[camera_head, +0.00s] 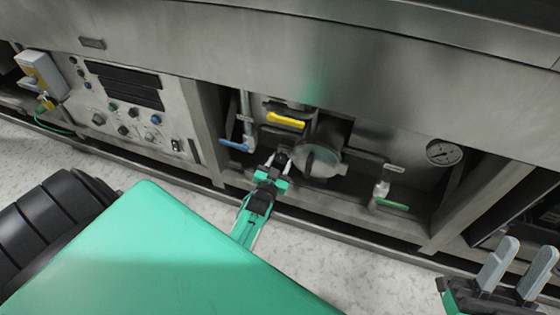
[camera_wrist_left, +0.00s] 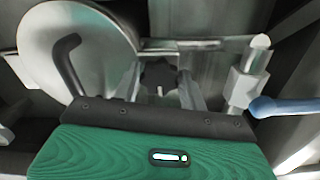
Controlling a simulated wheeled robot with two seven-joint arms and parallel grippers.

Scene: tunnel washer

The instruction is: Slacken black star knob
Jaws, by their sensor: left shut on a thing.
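The black star knob (camera_wrist_left: 158,74) shows in the left wrist view, between the two grey fingers of my left gripper (camera_wrist_left: 161,92). The fingers are shut on it from both sides. In the head view my left gripper (camera_head: 277,160) reaches to the left edge of the round metal cover (camera_head: 325,154), and the knob is too small and covered to make out there. The cover, with a black curved handle (camera_wrist_left: 66,62), fills the upper left of the wrist view. My right gripper (camera_head: 507,272) is open and empty at the lower right of the head view.
A blue lever (camera_head: 234,145) on a pipe is close left of my left gripper. A yellow lever (camera_head: 286,120) is above it. A green lever (camera_head: 391,204) and a gauge (camera_head: 444,152) are to the right. A control panel (camera_head: 130,105) stands left. The recess has metal edges.

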